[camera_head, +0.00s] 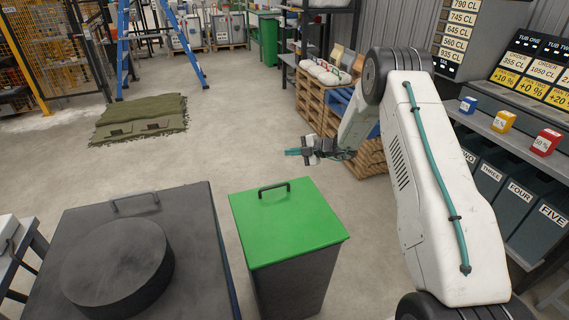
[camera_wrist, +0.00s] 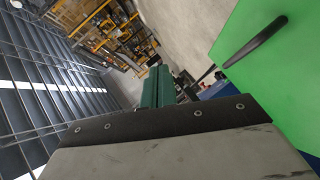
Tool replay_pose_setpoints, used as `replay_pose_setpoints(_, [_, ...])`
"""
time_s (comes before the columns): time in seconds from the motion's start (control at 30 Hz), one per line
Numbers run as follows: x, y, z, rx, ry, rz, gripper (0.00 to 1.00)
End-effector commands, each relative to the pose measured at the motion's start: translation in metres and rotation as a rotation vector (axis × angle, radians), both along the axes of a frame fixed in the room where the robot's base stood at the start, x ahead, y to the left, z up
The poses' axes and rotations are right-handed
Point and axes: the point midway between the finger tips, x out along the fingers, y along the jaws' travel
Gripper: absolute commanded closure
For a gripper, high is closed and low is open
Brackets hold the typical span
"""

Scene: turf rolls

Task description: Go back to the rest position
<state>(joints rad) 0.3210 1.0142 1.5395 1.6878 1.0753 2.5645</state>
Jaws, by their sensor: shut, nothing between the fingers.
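My gripper (camera_head: 292,152) is at the end of my white arm, near the middle of the head view. It points left, in the air beyond the green-lidded bin (camera_head: 288,222). Its teal fingers are shut with nothing between them. In the wrist view the shut fingers (camera_wrist: 157,85) show at the centre. The green lid with its dark handle (camera_wrist: 256,42) shows at the right of the wrist view. The lid is closed, and my gripper is apart from it.
A dark cabinet with a round black block (camera_head: 118,262) stands at the front left. Wooden pallets with sacks (camera_head: 318,100) stand behind my arm. A shelf with coloured blocks (camera_head: 503,121) and numbered tubs is at right. Open floor lies at centre left.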

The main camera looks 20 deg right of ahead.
Motion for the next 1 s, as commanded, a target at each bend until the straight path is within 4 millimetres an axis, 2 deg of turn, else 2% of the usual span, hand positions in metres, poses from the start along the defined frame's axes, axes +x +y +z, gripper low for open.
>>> replay_pose_setpoints(0.27, [0.001, -0.008, 0.007, -0.007, -0.006, 0.004, 1.00])
replay_pose_setpoints(0.4, [0.000, -0.007, 0.007, -0.093, -0.106, 0.061, 1.00])
replay_pose_setpoints(0.47, [-0.008, -0.003, 0.001, -0.170, -0.178, 0.133, 1.00])
replay_pose_setpoints(0.57, [-0.039, 0.009, -0.018, -0.312, -0.304, 0.311, 1.00])
replay_pose_setpoints(0.67, [-0.073, 0.021, -0.010, -0.456, -0.478, 0.526, 1.00])
replay_pose_setpoints(0.77, [-0.110, 0.036, 0.015, -0.590, -0.692, 0.772, 1.00])
replay_pose_setpoints(1.0, [-0.212, 0.065, 0.097, -0.792, -1.264, 1.372, 1.00])
